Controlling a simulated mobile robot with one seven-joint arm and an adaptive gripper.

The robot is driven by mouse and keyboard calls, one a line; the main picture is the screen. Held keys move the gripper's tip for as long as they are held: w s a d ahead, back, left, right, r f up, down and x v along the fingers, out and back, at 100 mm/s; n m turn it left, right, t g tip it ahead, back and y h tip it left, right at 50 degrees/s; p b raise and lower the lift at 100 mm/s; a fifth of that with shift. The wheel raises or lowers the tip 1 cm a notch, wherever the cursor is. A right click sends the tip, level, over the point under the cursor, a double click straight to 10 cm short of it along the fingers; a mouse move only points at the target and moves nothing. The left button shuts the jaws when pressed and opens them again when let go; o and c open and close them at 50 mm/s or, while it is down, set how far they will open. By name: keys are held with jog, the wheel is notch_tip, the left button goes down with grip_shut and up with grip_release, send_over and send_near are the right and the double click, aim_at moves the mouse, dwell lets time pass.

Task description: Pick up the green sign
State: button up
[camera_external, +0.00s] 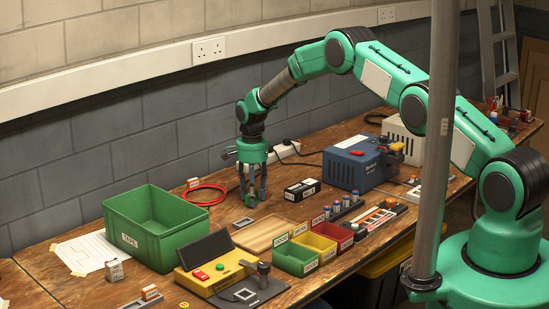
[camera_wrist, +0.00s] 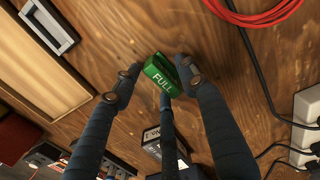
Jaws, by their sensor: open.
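The green sign (camera_wrist: 160,82), a small green block with the white word FULL, lies on the wooden table in the wrist view. My gripper (camera_wrist: 158,74) is open above it, with dark fingers on its left and right and a third finger below it. Whether any finger touches the sign cannot be told. In the external view my gripper (camera_external: 253,196) points straight down, low over the table near the wall. The sign cannot be made out there among the fingers.
A green crate (camera_external: 155,225) and several small bins (camera_external: 297,257) stand nearer the front. A white power strip (camera_wrist: 306,125) is at the wrist view's right edge.

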dwell(0.5)
jog(key=c, duration=1)
jog(key=shift+c, duration=0.2)
jog(key=shift+r, duration=0.1)
jog(key=shift+r+p, duration=0.3)
jog(key=shift+r, duration=1.15)
jog(key=shift+c, duration=0.2)
jog(key=shift+s+d+r, duration=0.1)
jog(key=shift+s+r, duration=0.05)
jog(key=shift+r, duration=0.15)
jog(key=s+d, duration=0.2)
jog(key=s, duration=0.2)
jog(key=s+d+r+p, duration=0.1)
jog(key=s+d, duration=0.2)
jog(key=s, duration=0.1)
jog(key=s+d, duration=0.3)
jog(key=s, duration=0.2)
jog(key=shift+d+r, duration=0.15)
jog(key=shift+d, duration=0.1)
